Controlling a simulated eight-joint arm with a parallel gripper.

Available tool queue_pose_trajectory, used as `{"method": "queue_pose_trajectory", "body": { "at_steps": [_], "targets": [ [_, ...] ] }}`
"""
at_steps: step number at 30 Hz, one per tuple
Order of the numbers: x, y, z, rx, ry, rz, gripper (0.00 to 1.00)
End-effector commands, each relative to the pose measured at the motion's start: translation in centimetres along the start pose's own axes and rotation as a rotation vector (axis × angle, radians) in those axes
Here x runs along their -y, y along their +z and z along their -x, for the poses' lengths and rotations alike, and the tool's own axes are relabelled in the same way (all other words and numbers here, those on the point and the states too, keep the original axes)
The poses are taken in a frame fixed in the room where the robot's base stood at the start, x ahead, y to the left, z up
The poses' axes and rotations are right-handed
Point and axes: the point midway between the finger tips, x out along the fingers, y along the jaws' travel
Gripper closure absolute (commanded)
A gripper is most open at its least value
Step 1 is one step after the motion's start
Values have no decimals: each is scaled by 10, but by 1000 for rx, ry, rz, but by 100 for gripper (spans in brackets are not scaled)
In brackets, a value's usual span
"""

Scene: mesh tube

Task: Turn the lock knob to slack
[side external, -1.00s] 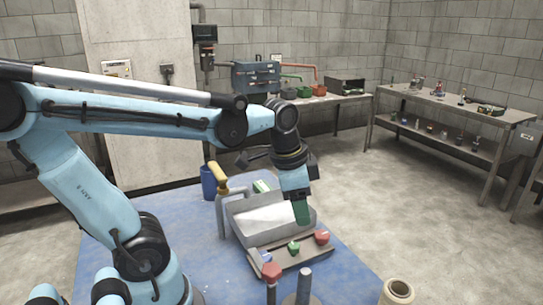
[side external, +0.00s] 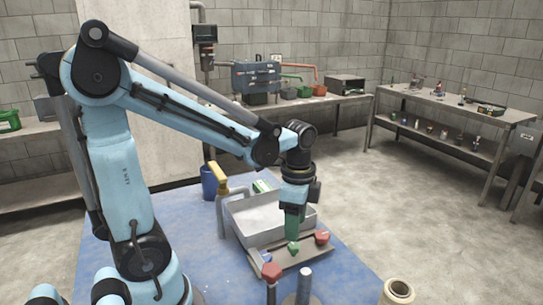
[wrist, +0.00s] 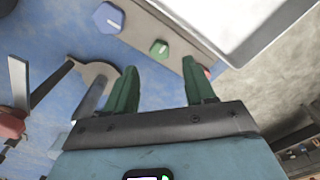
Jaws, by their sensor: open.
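A grey-brown strip panel (side external: 290,260) lies on the blue table and carries coloured knobs. Its green knob (side external: 292,248) is in the middle and its red knob (side external: 321,237) is at the right. In the wrist view a blue six-sided knob (wrist: 109,18) and the green knob (wrist: 158,47) each show a pale pointer mark. The red knob (wrist: 207,71) is mostly hidden behind a finger there. I see no label telling which is the lock knob. My gripper (side external: 293,233) points down, just above the green knob. In the wrist view my gripper (wrist: 160,70) is open, with nothing between its green fingers.
A pale metal tray (side external: 236,215) stands behind the panel. A yellow-handled upright tool (side external: 218,180) and a blue cup (side external: 208,187) stand left of it. A red-topped post (side external: 271,272) and a grey post (side external: 304,282) stand in front.

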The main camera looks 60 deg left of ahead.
Motion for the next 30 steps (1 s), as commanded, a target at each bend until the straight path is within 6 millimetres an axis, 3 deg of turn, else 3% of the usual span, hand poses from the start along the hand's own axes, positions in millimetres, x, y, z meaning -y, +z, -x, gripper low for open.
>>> {"method": "queue_pose_trajectory", "body": {
  "at_steps": [12,27,30],
  "targets": [
    [0,0,-45,0,0,0,46],
    [0,0,-54,0,0,0,46],
    [0,0,-54,-1,0,0,61]
  ]
}}
